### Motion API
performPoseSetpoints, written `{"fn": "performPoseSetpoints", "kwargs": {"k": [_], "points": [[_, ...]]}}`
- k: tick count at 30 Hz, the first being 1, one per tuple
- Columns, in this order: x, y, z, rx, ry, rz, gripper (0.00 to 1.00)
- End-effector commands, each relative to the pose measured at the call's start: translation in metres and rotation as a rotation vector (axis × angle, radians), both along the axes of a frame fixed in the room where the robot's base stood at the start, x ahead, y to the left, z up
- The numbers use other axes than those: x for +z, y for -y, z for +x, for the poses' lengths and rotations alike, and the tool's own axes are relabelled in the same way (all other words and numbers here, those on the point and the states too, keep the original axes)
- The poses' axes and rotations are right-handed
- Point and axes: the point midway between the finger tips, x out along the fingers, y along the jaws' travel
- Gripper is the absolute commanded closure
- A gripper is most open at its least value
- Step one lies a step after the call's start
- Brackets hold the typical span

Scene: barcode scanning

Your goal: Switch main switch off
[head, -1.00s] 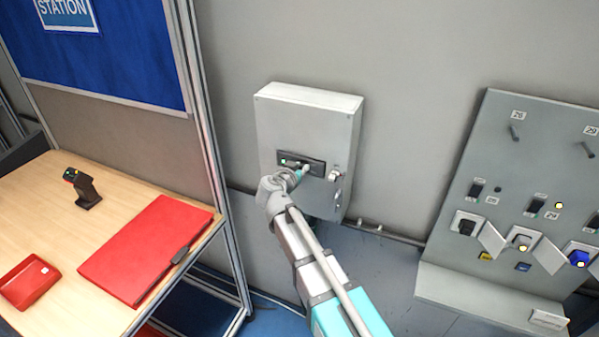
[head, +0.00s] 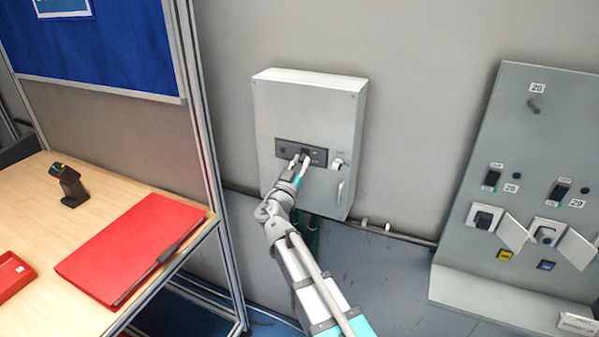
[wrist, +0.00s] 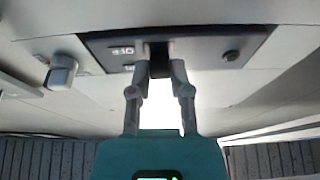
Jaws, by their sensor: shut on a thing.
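The main switch is a small black lever (wrist: 158,55) in a dark switch plate (head: 286,149) on the front of a light grey wall box (head: 310,100). My gripper (head: 300,161) reaches up to the plate from below. In the wrist view, my two fingertips (wrist: 160,72) are shut on the lever, one on each side. Part of the lever is hidden between them. An upside-down "OFF" label (wrist: 122,50) shows just left of the lever, and a round button or lamp (wrist: 231,56) is at the plate's right end.
A handle (head: 338,163) sticks out of the box just right of the plate. A socket panel (head: 520,130) stands further right. On the left, a wooden table (head: 110,190) holds a red folder (head: 130,245) and a scanner (head: 70,185). An aluminium post (head: 205,120) stands between table and box.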

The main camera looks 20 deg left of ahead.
Motion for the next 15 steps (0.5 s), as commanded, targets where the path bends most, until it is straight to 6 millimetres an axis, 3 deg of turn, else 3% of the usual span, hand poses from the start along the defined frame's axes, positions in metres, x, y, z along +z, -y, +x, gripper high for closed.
{"fn": "performPoseSetpoints", "kwargs": {"k": [15], "points": [[-0.0054,-0.0011,0.0026,0.0,0.146,-0.015,1.0]]}}
